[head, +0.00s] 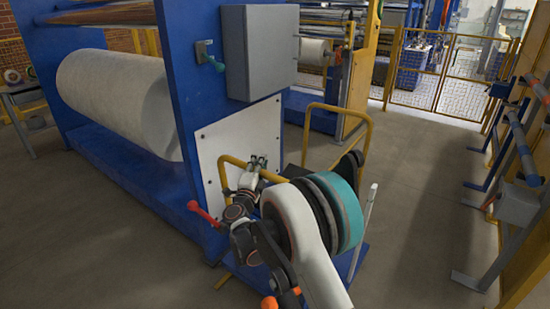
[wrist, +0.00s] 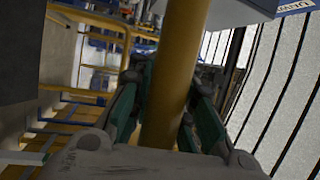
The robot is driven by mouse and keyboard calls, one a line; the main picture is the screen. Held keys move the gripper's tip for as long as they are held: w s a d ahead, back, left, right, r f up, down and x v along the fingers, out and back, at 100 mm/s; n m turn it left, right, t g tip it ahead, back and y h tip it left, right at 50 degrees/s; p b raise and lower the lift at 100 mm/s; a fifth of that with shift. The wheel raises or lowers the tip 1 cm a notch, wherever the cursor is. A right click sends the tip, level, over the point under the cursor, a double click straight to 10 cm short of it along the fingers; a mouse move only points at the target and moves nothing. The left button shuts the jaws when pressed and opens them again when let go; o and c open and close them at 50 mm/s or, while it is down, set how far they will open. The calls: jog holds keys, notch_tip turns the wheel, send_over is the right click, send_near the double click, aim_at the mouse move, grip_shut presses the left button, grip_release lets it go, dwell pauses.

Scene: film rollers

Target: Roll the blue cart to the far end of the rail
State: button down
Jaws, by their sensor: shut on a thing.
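The blue cart (head: 352,262) is partly hidden behind my arm in the head view; a strip of its blue deck shows low on the right. One yellow tube handle (head: 232,161) rises on its near left side, and another yellow tube frame (head: 345,112) stands on its far side. My gripper (head: 257,162) is at the near handle. In the wrist view my gripper (wrist: 168,75) has its green-padded fingers on both sides of a yellow bar (wrist: 170,85), closed on it. I cannot make out the rail for certain; the cart's wheels are hidden.
A blue machine frame (head: 185,100) with a white film roll (head: 115,95) stands close on the left, with a grey box (head: 260,50) on it. Yellow fencing (head: 435,75) closes the back. A rack (head: 515,175) lines the right. Grey floor between is clear.

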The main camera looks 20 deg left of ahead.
jog(key=s, duration=0.1)
jog(key=s+a, duration=0.1)
jog(key=s, duration=0.2)
jog(key=shift+a+r, duration=0.15)
jog(key=shift+a, duration=0.25)
jog(key=shift+s, duration=0.3)
jog(key=shift+f, duration=0.2)
jog(key=c, duration=1.8)
grip_release()
jog(key=shift+s, duration=0.1)
jog(key=shift+c, duration=0.2)
jog(key=shift+o, duration=0.6)
jog(key=shift+s+a+r, duration=0.1)
jog(key=shift+s, duration=0.15)
jog(key=s+f, duration=0.2)
jog(key=s, duration=0.9)
jog(key=shift+s+d+f, duration=0.15)
jog(key=shift+s+d, duration=0.1)
jog(key=shift+d, duration=0.1)
